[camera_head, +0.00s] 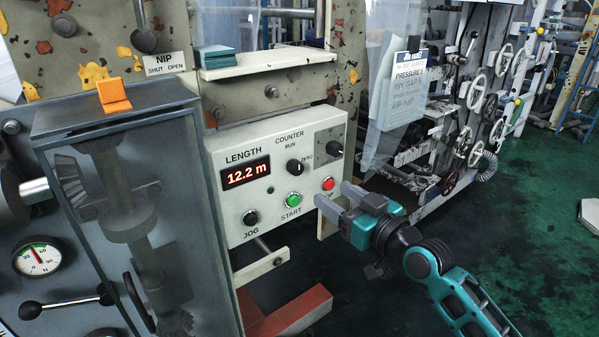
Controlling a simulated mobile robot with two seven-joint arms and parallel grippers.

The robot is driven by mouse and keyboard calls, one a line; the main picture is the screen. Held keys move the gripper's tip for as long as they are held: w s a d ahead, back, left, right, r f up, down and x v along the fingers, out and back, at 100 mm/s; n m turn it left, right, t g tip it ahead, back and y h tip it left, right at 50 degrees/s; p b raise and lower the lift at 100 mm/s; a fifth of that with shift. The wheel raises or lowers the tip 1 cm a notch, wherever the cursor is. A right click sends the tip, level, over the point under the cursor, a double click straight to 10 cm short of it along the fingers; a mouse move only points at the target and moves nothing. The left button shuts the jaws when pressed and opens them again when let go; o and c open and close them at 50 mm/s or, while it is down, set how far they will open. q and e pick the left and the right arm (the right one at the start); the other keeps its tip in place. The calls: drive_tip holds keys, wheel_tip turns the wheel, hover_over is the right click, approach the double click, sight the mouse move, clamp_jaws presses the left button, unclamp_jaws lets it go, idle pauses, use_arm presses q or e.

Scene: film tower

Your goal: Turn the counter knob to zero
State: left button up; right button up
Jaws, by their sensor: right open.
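The black counter knob (294,167) sits on the pale control panel (232,222), between the labels RUN above it and ZERO to its upper right. It is too small to tell surely where its pointer stands. The red display (246,172) under LENGTH reads 12.2 m. My right gripper (333,194) is open and empty in front of the panel's lower right corner. It is below and right of the knob, apart from it, and partly covers the label under the red button (328,184). My left gripper is not in view.
A green START button (293,199) and a black JOG button (250,217) sit below the display. A second black knob (334,149) is on a grey plate at right. A clear-sided housing (130,200) stands left of the panel. Green floor (530,240) is open at right.

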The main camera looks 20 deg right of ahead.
sight(299, 169)
drive_tip(key=x, duration=1.2)
drive_tip(key=shift+w+d+f, duration=0.1)
drive_tip(key=shift+w+d, duration=0.05)
drive_tip(key=shift+w, duration=0.1)
drive_tip(key=c, duration=1)
